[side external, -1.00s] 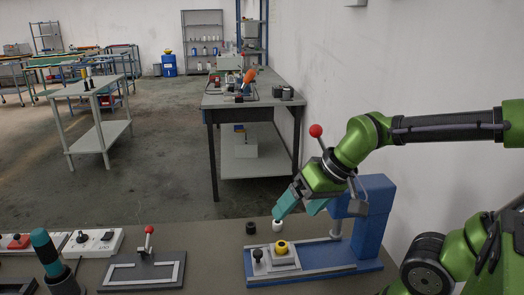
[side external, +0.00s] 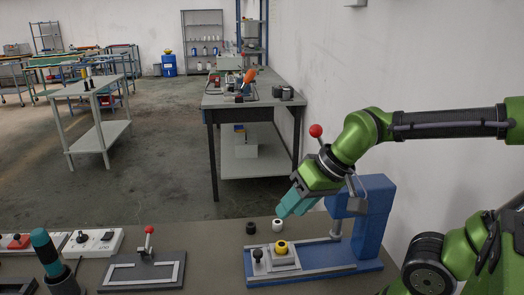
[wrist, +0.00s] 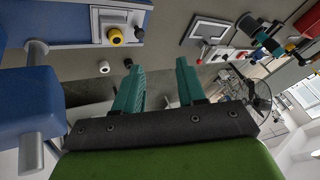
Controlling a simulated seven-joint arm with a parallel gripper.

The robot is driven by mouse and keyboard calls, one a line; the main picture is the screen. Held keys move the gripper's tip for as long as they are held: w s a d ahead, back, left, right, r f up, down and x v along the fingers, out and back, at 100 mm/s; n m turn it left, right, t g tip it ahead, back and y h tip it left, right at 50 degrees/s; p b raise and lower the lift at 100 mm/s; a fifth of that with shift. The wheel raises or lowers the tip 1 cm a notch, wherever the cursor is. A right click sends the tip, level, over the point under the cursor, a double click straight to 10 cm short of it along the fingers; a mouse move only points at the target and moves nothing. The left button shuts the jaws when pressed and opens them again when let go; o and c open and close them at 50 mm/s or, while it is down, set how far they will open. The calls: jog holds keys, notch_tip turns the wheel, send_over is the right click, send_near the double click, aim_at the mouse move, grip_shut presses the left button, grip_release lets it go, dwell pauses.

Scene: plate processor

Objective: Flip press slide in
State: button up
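The blue press (side external: 372,225) stands at the right of the bench, with a red-ball lever (side external: 316,131) on top. Its grey slide (side external: 284,262) is out at the left end of the blue base, away from the press column. The slide carries a yellow ring-shaped part (side external: 281,246) and a black knob (side external: 258,255); the part (wrist: 115,36) and knob (wrist: 139,33) also show in the wrist view. My gripper (side external: 288,211) hangs in the air above and behind the slide, left of the column. In the wrist view its teal fingers (wrist: 160,70) are apart with nothing between them.
A white cylinder (side external: 278,225) and a black cylinder (side external: 250,228) stand behind the slide. A lever in a slotted plate (side external: 145,270), a teal-handled tool (side external: 45,250) and white switch boxes (side external: 95,242) are to the left.

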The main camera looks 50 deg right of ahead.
jog(key=w+g, duration=0.1)
jog(key=w, duration=0.2)
jog(key=w+f+n+g, duration=0.1)
jog(key=w, duration=0.2)
jog(key=w+a+f+n+g, duration=0.1)
jog(key=w+g, duration=0.1)
jog(key=w, duration=0.1)
jog(key=shift+f+h, duration=0.1)
jog(key=shift+h, duration=0.3)
grip_shut()
jog(key=w+f+n+g+h, duration=0.2)
jog(key=w+f+n+g, duration=0.3)
jog(key=w, duration=0.6)
jog(key=shift+w+a, duration=0.25)
jog(key=shift+a, duration=0.2)
